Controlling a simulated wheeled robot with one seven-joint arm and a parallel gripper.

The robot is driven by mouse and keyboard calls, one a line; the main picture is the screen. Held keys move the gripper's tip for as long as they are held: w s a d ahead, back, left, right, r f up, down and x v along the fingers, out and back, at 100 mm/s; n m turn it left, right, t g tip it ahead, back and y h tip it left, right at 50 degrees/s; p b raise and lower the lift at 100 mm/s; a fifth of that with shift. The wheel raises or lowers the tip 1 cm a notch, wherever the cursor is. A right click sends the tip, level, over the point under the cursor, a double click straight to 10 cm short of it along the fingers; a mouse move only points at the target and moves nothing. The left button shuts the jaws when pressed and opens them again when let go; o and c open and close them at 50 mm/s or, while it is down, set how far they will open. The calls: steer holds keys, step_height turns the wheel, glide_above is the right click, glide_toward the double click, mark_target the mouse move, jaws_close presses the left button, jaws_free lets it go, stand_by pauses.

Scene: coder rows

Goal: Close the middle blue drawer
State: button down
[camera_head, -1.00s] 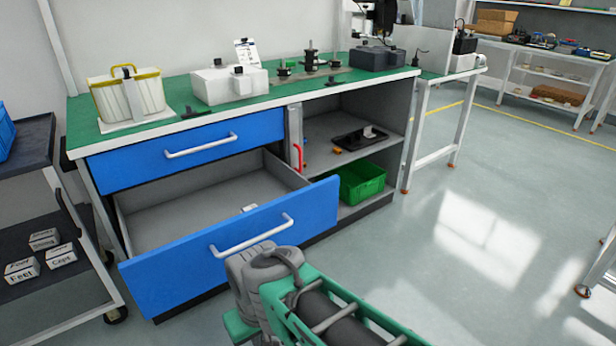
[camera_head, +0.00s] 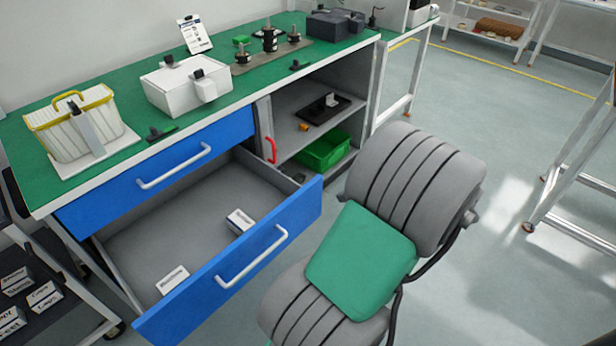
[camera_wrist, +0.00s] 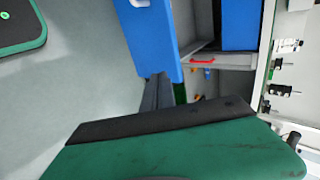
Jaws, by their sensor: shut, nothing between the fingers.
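Two blue drawer fronts show under the green-topped workbench. The upper drawer (camera_head: 125,188) is shut. The one below it, the open blue drawer (camera_head: 215,292), is pulled far out and has a white bar handle (camera_head: 252,257). Two small white labelled boxes (camera_head: 240,221) (camera_head: 172,281) lie inside. In the wrist view, the dark fingers of my gripper (camera_wrist: 157,92) are together and empty, close to the end of a blue front (camera_wrist: 150,40). I cannot tell whether they touch it. In the head view my arm stands right of the drawer and my fingers are hidden.
The bench (camera_head: 215,118) carries a yellow-rimmed basket (camera_head: 75,128) and a white case (camera_head: 185,87). Right of the drawers, an open shelf holds a black tray (camera_head: 322,110) and a green crate (camera_head: 325,150). A dark cart stands at the left.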

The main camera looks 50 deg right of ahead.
steer(key=b, duration=0.2)
glide_toward(305, 194)
step_height(305, 194, down, 4)
steer(key=w, duration=0.3)
steer(key=shift+w+a+f, duration=0.1)
steer(key=shift+w+a, duration=0.05)
steer(key=shift+w, duration=0.5)
